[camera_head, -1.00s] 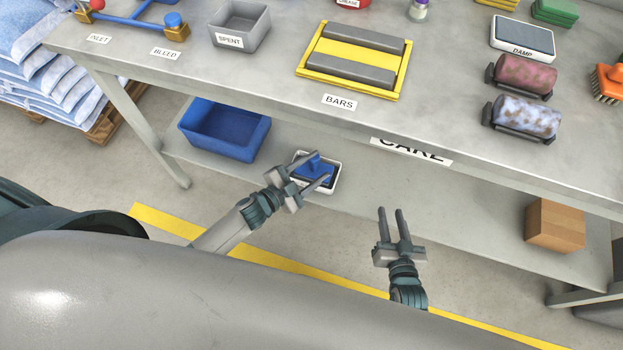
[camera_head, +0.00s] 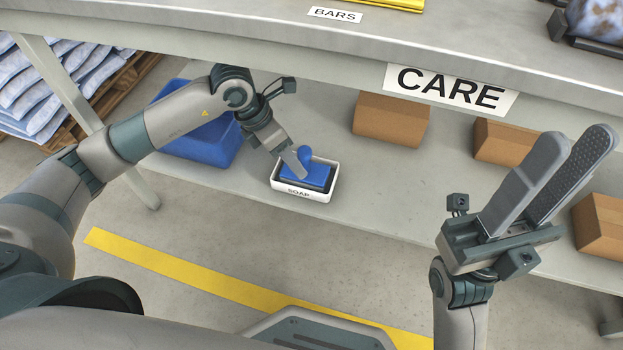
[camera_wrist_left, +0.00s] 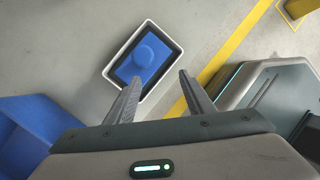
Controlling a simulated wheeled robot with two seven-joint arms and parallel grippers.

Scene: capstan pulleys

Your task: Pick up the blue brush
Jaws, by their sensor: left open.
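The blue brush (camera_head: 306,172) sits in a white tray labelled SOAP (camera_head: 283,188) on the lower shelf, its round knob upward. In the left wrist view the brush (camera_wrist_left: 140,62) lies in the tray (camera_wrist_left: 117,46) ahead of the fingertips. My left gripper (camera_head: 299,168) reaches down at the brush's left side in the head view; its fingers partly overlap the brush there. In the wrist view the left gripper (camera_wrist_left: 157,82) is open, with nothing between its fingers. My right gripper (camera_head: 577,145) is raised at the right, fingers parted and empty.
A blue bin (camera_head: 205,142) stands left of the tray, close to my left arm. Cardboard boxes (camera_head: 390,118) stand on the shelf behind and to the right. The table edge with the CARE label (camera_head: 450,90) overhangs the shelf. A yellow line (camera_head: 200,278) crosses the floor.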

